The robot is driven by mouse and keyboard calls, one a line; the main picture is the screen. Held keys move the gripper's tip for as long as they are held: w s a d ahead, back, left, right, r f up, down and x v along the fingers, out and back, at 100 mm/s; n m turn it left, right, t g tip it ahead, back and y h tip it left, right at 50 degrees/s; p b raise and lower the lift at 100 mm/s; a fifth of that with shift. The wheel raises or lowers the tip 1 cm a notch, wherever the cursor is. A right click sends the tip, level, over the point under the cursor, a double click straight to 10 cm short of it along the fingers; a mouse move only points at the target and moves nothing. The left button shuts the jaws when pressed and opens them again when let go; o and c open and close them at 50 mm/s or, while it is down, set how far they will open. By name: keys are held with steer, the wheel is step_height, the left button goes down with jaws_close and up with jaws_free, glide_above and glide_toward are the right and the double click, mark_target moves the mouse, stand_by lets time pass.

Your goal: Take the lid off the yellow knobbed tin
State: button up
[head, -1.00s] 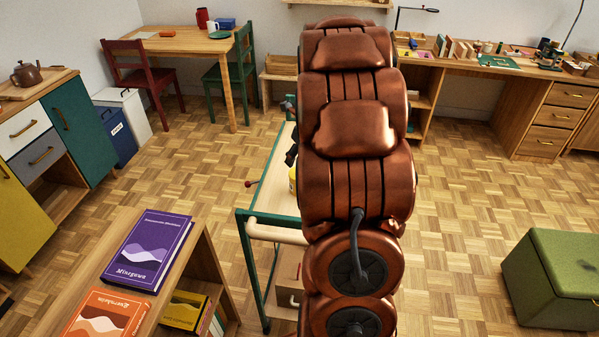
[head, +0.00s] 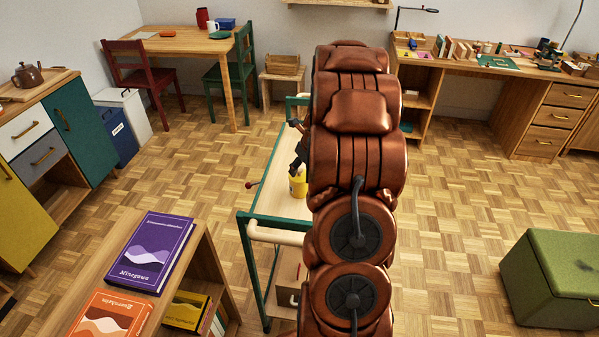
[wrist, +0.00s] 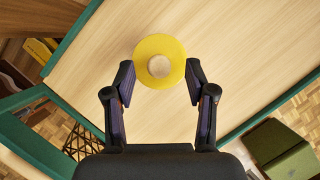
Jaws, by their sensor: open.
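The yellow knobbed tin (wrist: 159,45) is seen from above in the wrist view, with its round yellow lid and pale wooden knob (wrist: 159,66). It stands on the pale top of a green-framed trolley (wrist: 215,40). In the head view the tin (head: 298,187) shows just left of my arm, partly hidden. My gripper (wrist: 159,80) is open, its two dark fingers apart on either side of the lid's near part in the picture. The gripper (head: 299,160) is mostly hidden behind my arm in the head view. I cannot tell its height above the lid.
The trolley top around the tin is clear. A low bookshelf (head: 105,240) with a purple book (head: 152,252) and an orange book (head: 110,315) stands at the near left. A green storage box (head: 560,280) stands on the floor at right.

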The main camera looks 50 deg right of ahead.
steer(key=shift+x, duration=0.85)
steer(key=shift+a, duration=0.1)
steer(key=c, duration=1)
steer(key=shift+c, duration=0.2)
steer(key=shift+r, duration=0.15)
